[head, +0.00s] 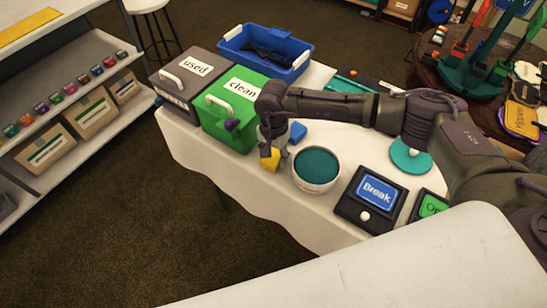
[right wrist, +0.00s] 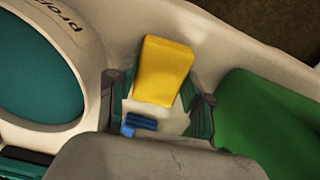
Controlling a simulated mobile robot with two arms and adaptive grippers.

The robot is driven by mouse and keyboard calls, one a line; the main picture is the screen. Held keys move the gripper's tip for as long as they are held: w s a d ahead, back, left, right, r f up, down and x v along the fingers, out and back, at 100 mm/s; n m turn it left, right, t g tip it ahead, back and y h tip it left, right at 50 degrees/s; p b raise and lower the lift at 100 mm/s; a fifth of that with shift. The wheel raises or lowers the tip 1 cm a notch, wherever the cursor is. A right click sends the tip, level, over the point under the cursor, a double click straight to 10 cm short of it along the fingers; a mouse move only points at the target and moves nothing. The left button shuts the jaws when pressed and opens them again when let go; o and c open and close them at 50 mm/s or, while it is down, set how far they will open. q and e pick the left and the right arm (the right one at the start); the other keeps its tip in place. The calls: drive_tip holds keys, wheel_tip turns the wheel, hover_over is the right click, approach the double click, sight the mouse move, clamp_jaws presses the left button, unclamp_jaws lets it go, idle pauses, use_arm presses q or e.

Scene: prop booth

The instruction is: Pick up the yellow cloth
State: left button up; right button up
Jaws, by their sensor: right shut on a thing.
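The yellow cloth (head: 270,163) is a small folded block near the front edge of the white table, between the green bin and the round bowl. My right gripper (head: 271,151) reaches down over it and is shut on it. In the right wrist view the yellow cloth (right wrist: 163,70) sits at the fingertips, with a finger on either side. I cannot tell whether it still touches the table. A blue cloth (head: 298,131) lies just right of the gripper, and a piece of blue (right wrist: 140,123) shows between the fingers in the wrist view. My left gripper is not in view.
The green bin marked "clean" (head: 237,117) stands close left of the gripper, beside the dark bin marked "used" (head: 180,92). A white bowl with teal contents (head: 317,168) is close right. A Break box (head: 370,199) stands farther right. A blue crate (head: 285,38) stands behind.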

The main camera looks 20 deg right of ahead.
sight(276, 155)
drive_tip(key=shift+r, duration=0.15)
drive_tip(key=shift+r, duration=0.2)
drive_tip(key=r, duration=0.2)
drive_tip(key=r+b, duration=0.1)
drive_tip(key=shift+d+r, duration=0.3)
drive_tip(key=shift+r, duration=0.05)
drive_tip(key=d+r, duration=0.2)
drive_tip(key=d, duration=0.1)
drive_tip(key=s+d+r+b, duration=0.1)
drive_tip(key=d+r, duration=0.1)
drive_tip(key=d, duration=0.2)
drive_tip(key=d+r+b, duration=0.1)
drive_tip(key=d+r, duration=0.1)
drive_tip(key=d, duration=0.2)
drive_tip(key=shift+s+r, duration=0.35)
drive_tip(key=shift+s, duration=0.05)
